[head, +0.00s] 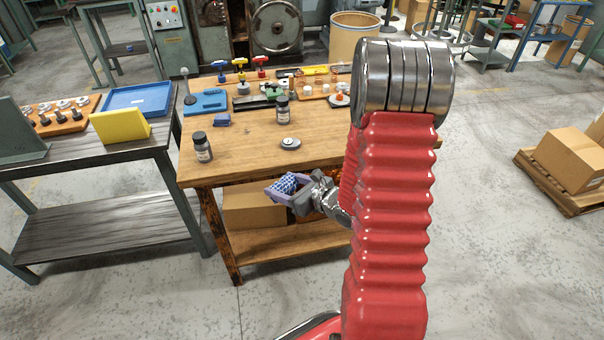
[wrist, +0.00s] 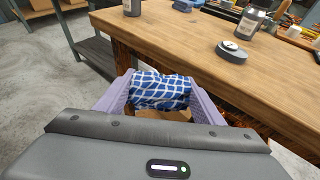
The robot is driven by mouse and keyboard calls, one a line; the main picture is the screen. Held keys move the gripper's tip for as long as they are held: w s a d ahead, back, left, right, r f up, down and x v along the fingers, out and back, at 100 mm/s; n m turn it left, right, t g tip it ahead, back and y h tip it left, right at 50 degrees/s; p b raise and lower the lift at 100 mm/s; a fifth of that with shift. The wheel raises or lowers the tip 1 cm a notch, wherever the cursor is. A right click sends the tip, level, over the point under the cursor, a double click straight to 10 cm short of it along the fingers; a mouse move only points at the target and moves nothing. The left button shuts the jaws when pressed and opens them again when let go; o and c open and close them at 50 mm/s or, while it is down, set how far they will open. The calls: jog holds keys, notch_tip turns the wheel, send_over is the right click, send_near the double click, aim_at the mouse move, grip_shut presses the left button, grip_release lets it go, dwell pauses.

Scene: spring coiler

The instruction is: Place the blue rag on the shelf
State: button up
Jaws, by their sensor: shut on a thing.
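The blue rag (wrist: 160,91), blue with a white grid pattern, is between the two purple fingers of my gripper (wrist: 160,100) in the wrist view. My gripper is shut on it. In the head view the rag (head: 287,184) and my gripper (head: 284,190) are in front of the wooden workbench's front edge, below its top. The bench's lower shelf (head: 285,240) shows beneath, with a cardboard box (head: 250,205) on its left part. My red arm hides the shelf's right part.
The bench top (head: 245,150) holds dark bottles, a grey disc (head: 290,143), and several tools towards the back. A second table (head: 75,150) at left has a blue tray (head: 138,99) and a yellow block (head: 120,125). The floor in front is clear.

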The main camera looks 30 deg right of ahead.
jog(key=s+a+f+n+y, duration=0.1)
jog(key=a+f, duration=0.2)
jog(key=a, duration=0.3)
jog(key=s+a+f+n+g+y, duration=0.1)
jog(key=a+f, duration=0.3)
jog(key=a, duration=0.3)
jog(key=shift+a+n, duration=0.2)
jog(key=shift+n, duration=0.1)
jog(key=shift+s, duration=0.1)
